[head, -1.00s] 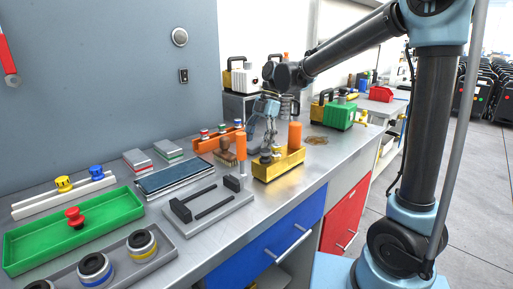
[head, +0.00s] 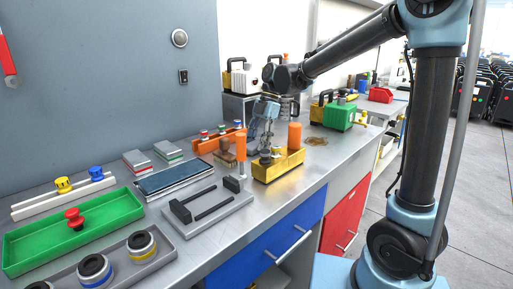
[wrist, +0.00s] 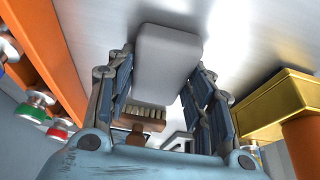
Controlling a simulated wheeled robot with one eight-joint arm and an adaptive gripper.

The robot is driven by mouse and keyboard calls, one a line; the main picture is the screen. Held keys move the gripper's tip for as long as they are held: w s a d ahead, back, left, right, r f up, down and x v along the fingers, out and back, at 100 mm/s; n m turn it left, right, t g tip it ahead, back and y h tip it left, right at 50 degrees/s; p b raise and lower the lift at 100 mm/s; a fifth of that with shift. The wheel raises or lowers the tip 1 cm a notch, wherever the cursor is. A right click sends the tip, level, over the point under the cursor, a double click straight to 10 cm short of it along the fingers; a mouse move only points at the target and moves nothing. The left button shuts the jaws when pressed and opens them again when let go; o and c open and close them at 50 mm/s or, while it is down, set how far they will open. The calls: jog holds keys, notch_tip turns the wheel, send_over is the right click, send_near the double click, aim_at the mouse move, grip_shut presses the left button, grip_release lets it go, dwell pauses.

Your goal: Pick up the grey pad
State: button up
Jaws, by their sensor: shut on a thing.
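The grey pad (wrist: 168,50) is a light grey rounded block in the upper middle of the wrist view. It sits between the two fingers of my gripper (wrist: 166,72), which are closed on its sides. I cannot make out the pad in the head view. Whether the pad touches the bench is not clear.
A brown brush (wrist: 140,120) shows below the pad in the wrist view. The orange rack (wrist: 42,65) with several knobs is on the left. The yellow block (head: 279,164) with an orange cylinder (head: 295,135) is close on the right. A grey fixture (head: 208,205) lies nearer.

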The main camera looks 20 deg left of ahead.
aim_at(257, 142)
notch_tip(257, 142, up, 18)
jog(key=shift+r, duration=0.25)
dwell(0.4)
jog(key=shift+c, duration=0.2)
